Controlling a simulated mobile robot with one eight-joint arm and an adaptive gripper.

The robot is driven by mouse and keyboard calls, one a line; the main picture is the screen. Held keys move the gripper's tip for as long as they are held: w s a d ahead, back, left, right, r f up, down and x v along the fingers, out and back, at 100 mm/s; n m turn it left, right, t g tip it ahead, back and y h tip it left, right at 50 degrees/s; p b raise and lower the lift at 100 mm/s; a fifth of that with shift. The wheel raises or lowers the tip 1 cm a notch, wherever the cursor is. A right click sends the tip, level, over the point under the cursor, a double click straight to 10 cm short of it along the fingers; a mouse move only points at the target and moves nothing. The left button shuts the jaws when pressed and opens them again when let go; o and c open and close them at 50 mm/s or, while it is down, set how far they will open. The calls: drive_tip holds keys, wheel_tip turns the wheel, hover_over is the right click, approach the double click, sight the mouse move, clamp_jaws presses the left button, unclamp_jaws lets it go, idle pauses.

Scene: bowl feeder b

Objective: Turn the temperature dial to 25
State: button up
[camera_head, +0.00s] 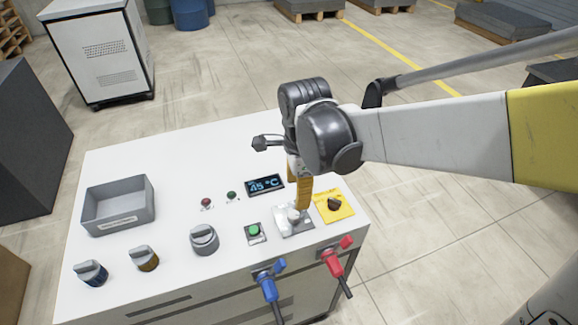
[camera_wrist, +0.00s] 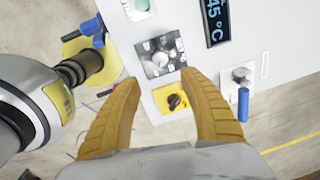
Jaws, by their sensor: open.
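The temperature dial is a silver knob on a square grey plate (camera_head: 307,228), near the front right of the white console top. The dial (camera_wrist: 160,57) also shows in the wrist view, just beyond my fingertips. The dark display (camera_head: 265,185) behind it reads 45 °C in blue; it is partly cut off in the wrist view (camera_wrist: 215,22). My gripper (camera_head: 303,200) hangs over the dial with its yellow fingers pointing down. In the wrist view my gripper (camera_wrist: 160,78) is open and empty, its fingers apart. The head view does not show clearly whether a finger touches the dial.
A yellow plate with a black knob (camera_head: 334,204) is right of the dial, and a green button (camera_head: 254,231) is left. Red (camera_head: 335,262) and blue (camera_head: 268,285) handles stick out at the front edge. A grey bin (camera_head: 118,211) stands at the left.

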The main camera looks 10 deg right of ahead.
sight(293, 215)
drive_tip(key=shift+m, duration=0.8)
drive_tip(key=f+b, duration=0.1)
drive_tip(key=f, duration=0.3)
drive_tip(key=f+b, duration=0.1)
drive_tip(key=f, duration=0.3)
drive_tip(key=w+f+b, duration=0.1)
drive_tip(key=f+b, duration=0.1)
drive_tip(key=f, duration=0.1)
drive_tip(key=shift+a+f, duration=0.35)
drive_tip(key=shift+f, duration=0.05)
clamp_jaws()
